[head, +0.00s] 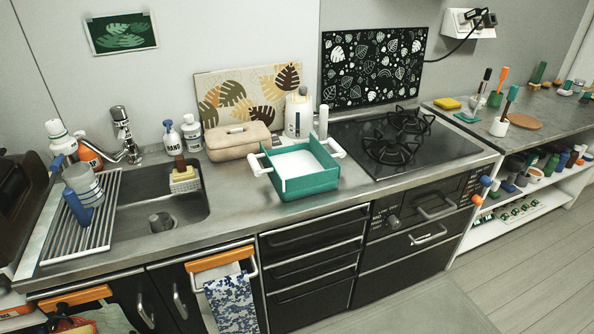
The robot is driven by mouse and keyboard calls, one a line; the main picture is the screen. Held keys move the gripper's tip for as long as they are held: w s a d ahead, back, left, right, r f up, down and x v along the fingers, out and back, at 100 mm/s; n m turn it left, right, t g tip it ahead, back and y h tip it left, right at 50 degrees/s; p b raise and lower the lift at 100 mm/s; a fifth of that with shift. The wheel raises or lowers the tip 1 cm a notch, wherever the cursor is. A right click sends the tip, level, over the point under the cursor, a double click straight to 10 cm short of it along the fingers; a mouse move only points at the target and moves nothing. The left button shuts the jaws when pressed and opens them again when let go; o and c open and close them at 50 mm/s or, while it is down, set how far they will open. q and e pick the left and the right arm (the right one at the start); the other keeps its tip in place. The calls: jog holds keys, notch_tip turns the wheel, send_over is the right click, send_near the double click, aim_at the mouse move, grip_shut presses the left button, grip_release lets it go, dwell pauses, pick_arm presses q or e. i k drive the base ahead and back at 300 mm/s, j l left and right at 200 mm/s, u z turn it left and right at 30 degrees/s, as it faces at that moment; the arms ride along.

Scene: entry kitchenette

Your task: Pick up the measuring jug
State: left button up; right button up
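What looks like the measuring jug (87,184) is a see-through grey vessel with markings. It stands on the ribbed drainer left of the sink, in the head view's left part. A blue piece (76,208), perhaps its handle, is at its front left; I cannot tell if the two are joined. Neither of my grippers is in view, and nothing is seen touching the jug.
The drainer (50,235) adjoins the sink (190,208). Bottles and the tap (122,130) stand behind. A teal tray (305,183), a beige bread box (238,142) and the black hob (450,148) are farther right. The counter front is mostly clear.

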aim_at(84, 193)
jog(key=u, duration=1.3)
